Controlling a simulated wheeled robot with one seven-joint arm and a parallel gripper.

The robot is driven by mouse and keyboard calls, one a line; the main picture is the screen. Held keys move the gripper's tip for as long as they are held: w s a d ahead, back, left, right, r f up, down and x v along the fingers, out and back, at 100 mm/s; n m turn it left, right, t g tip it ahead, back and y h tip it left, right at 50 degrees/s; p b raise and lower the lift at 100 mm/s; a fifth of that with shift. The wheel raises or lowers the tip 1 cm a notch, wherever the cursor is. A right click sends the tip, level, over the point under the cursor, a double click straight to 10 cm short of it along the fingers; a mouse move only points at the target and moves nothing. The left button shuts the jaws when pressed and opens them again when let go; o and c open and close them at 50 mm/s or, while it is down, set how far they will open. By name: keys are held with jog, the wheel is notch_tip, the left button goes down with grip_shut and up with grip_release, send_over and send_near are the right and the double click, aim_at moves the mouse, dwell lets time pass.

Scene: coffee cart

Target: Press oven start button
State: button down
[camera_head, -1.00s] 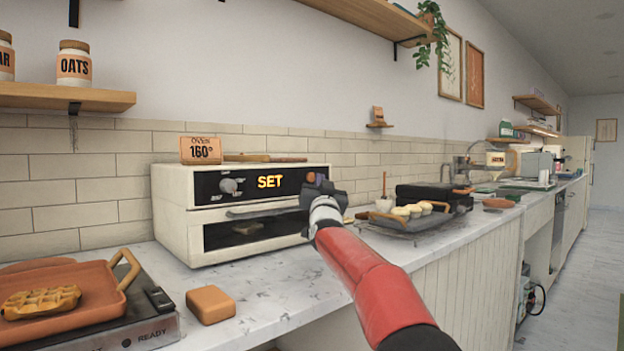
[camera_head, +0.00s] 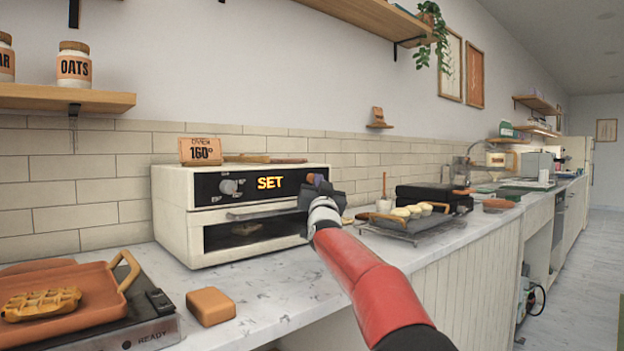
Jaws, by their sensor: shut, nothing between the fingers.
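The cream oven (camera_head: 172,222) stands on the counter against the tiled wall, with its door closed. Its black control panel shows "SET" in glowing orange letters on the display (camera_head: 270,183). A round silver knob (camera_head: 229,187) sits at the left of the panel. An orange-brown button (camera_head: 312,179) shows at the panel's right end, partly hidden by my gripper. My gripper (camera_head: 314,188) is shut and empty in front of the oven's right side, close to that button. I cannot tell whether the fingertips touch it.
A card reading "160°" (camera_head: 200,151) stands on the oven top. An orange tray (camera_head: 95,284) with a waffle lies on a hot plate at lower left. An orange block (camera_head: 210,306) lies on the counter in front. A dark grill (camera_head: 428,196) and a rack of buns are right of my gripper.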

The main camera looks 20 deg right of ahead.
jog(key=shift+w+a+p, duration=0.2)
jog(key=shift+w+p, duration=0.2)
jog(key=shift+w, duration=0.15)
dwell(0.6)
jog(key=shift+s, duration=0.1)
jog(key=shift+s+d+b, duration=0.25)
jog(key=shift+s+b, duration=0.4)
jog(key=shift+b, duration=0.3)
jog(key=s+b, duration=0.1)
jog(key=s+d+b, duration=0.1)
jog(key=s+b, duration=0.2)
jog(key=b, duration=0.1)
jog(key=shift+s+d, duration=0.35)
dwell(0.5)
